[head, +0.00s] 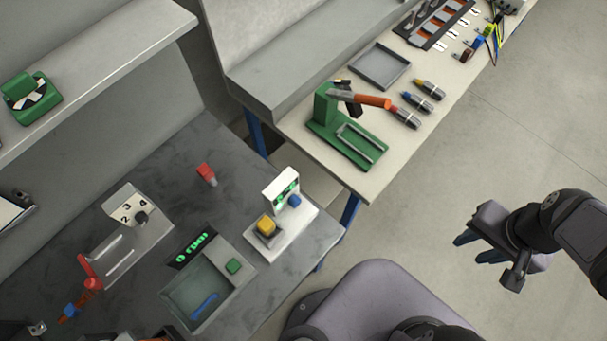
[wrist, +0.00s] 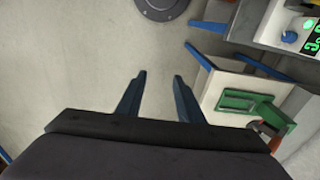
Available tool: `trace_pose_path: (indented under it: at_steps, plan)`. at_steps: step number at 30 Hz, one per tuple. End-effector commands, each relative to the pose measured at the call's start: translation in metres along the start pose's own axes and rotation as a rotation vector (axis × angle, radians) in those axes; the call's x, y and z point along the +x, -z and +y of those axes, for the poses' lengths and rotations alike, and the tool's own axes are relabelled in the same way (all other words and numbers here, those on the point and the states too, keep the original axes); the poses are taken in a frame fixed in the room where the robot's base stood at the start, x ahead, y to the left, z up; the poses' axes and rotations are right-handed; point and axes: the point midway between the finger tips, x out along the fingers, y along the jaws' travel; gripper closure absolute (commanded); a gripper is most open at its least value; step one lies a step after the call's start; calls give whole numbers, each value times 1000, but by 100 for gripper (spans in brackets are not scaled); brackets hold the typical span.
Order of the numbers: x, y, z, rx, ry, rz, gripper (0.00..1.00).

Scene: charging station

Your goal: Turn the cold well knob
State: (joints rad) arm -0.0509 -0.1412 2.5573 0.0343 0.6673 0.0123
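No label marks a cold well knob. A small blue round knob (head: 294,201) sits on the front of a white device (head: 281,238) with a green-lit display and a yellow block, near the right corner of the dark bench. The blue knob also shows in the wrist view (wrist: 289,37) at the upper right. A dark knob (head: 141,217) sits by a dial numbered 2, 3, 4 on another grey unit further left. My gripper (head: 470,251) is over the floor at the right, well apart from both knobs. In the wrist view its two fingers (wrist: 159,80) are spread, with nothing between them.
A basin unit (head: 240,283) with a green button and a lit display stands in front of the white device. A red object (head: 206,174) stands behind. A light table (head: 310,160) holds a green stand (head: 323,108), a grey tray (head: 379,66) and several tools. The floor around my gripper is clear.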

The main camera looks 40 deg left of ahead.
Motion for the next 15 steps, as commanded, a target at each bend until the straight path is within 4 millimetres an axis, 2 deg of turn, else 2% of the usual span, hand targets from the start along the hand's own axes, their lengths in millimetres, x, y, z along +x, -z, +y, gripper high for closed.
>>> trace_pose_path:
  at_steps: [1,3,4,5,15]
  plan:
    - [-12,-7,10,9,-14,-31,66]
    - [-16,-17,20,15,-28,-72,66]
    - [1,-18,14,47,-15,-88,66]
    - [8,-19,9,78,-5,-102,66]
    - [63,-35,-44,469,73,-323,66]
